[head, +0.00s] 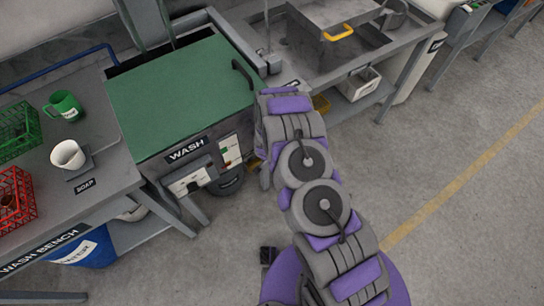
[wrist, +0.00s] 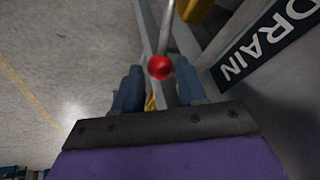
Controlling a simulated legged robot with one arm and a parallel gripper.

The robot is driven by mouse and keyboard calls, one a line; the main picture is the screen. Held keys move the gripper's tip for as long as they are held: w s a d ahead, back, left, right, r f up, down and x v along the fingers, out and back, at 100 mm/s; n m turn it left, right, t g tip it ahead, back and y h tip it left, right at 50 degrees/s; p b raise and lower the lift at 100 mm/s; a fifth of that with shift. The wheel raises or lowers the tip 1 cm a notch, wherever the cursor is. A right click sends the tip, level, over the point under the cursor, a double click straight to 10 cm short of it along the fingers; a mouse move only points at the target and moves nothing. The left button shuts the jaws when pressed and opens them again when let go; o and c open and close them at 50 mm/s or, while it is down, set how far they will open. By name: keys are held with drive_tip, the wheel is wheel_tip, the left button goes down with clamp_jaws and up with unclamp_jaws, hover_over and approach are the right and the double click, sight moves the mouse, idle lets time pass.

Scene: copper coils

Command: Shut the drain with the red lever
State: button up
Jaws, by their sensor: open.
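A red ball knob (wrist: 159,67) tops a thin grey lever rod (wrist: 166,25) in the wrist view, near the top middle. My gripper (wrist: 157,80) is open, with one blue-grey finger on each side of the knob in the picture. I cannot tell whether the knob lies between the fingers in depth or beyond them. A DRAIN sign (wrist: 265,42) is to the right of the lever. In the head view my arm covers the area in front of the bench, and the red lever and my gripper are hidden there.
A green-lidded WASH unit (head: 180,100) stands left of my arm. A steel sink bench (head: 290,65) is behind my arm. Open floor (head: 440,170) lies right.

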drive_tip(key=shift+b+x, duration=0.35)
drive_tip(key=shift+x, duration=1.4)
clamp_jaws()
